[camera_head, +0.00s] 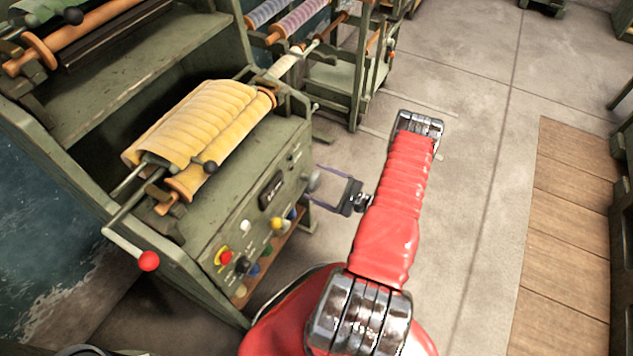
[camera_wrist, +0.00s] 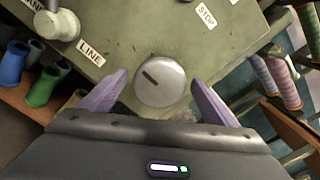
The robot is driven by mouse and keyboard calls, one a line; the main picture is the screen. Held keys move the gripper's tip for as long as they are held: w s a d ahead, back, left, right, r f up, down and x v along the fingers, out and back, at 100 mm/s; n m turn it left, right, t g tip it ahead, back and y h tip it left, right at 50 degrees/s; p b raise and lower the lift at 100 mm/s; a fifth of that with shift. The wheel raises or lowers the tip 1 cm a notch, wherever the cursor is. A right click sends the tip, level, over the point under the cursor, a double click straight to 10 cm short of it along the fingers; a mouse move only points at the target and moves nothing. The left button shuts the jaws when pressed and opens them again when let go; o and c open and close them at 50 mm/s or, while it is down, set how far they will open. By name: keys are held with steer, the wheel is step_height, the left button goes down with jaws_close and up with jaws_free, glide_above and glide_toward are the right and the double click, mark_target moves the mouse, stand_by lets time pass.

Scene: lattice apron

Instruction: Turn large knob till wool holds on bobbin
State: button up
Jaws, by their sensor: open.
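The large knob (camera_wrist: 160,81) is a round pale grey dial with a dark pointer mark, set on the green panel; the mark points to the upper left in the wrist view. It also shows in the head view (camera_head: 312,181) at the panel's right end. My gripper (camera_head: 313,183) is open, its purple fingers on either side of the knob. In the wrist view a gap shows between the knob and each finger, so they seem apart. Yellow wool (camera_head: 195,122) lies wound in a thick layer over the bobbin on top of the machine.
A crank with a red ball (camera_head: 148,261) sticks out at the machine's front left. A red button (camera_head: 223,256), black knob (camera_head: 242,264) and yellow knob (camera_head: 277,223) sit on the panel. A cream knob (camera_wrist: 62,27) stands near the LINE label.

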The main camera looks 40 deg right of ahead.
steer(key=shift+w+a, duration=0.2)
steer(key=shift+w, duration=0.35)
steer(key=shift+c, duration=0.4)
steer(key=c, duration=0.9)
steer(key=shift+d, duration=0.15)
steer(key=shift+c, duration=0.4)
steer(key=shift+m, duration=0.4)
